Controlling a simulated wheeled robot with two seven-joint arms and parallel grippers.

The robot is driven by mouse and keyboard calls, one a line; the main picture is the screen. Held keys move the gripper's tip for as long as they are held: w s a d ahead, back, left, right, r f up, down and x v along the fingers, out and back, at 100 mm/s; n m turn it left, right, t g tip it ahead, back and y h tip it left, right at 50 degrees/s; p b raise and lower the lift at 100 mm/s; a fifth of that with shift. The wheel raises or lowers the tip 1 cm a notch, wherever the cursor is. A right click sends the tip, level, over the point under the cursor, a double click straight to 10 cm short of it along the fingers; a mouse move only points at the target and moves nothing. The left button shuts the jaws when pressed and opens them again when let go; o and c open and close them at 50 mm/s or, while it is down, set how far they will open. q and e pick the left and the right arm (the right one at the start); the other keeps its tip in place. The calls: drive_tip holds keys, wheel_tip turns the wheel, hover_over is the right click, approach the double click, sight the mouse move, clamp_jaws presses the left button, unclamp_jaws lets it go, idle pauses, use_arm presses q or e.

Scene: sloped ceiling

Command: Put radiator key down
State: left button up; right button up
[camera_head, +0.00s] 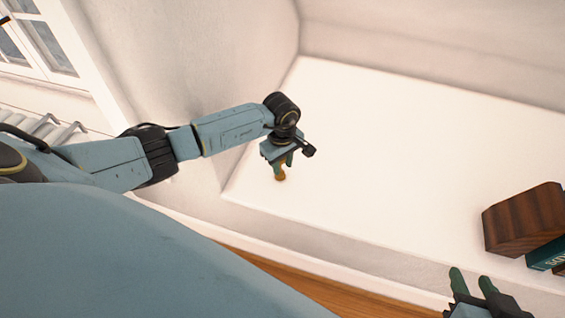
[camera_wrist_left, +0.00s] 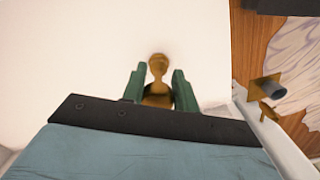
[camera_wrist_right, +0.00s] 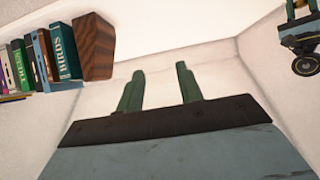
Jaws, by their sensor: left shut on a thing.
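The radiator key (camera_wrist_left: 158,68) is a small brass-coloured piece with a rounded end. It sits between the green fingers of my left gripper (camera_wrist_left: 158,78), which is shut on it. In the head view the key (camera_head: 281,175) points down from my left gripper (camera_head: 280,162), over the near left part of a white ledge (camera_head: 390,160). Its lower end is at or very close to the ledge; I cannot tell if it touches. The fingers hide part of it. My right gripper (camera_head: 471,279) is open and empty in front of the ledge, at the lower right.
A dark wooden block (camera_head: 522,220) and books (camera_head: 547,255) stand at the ledge's right; the right wrist view shows several books (camera_wrist_right: 62,52). The ledge's middle is bare. A wooden floor (camera_head: 310,285) lies below. The left wrist view shows a brass-and-grey fitting (camera_wrist_left: 270,92) beyond the ledge's edge.

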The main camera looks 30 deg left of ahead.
use_arm(q)
drive_tip(key=shift+f, duration=0.1)
drive_tip(key=o, duration=1.1)
use_arm(e)
drive_tip(key=shift+w+a+r, duration=0.15)
drive_tip(key=shift+w+r, duration=0.1)
drive_tip(key=shift+r, duration=0.05)
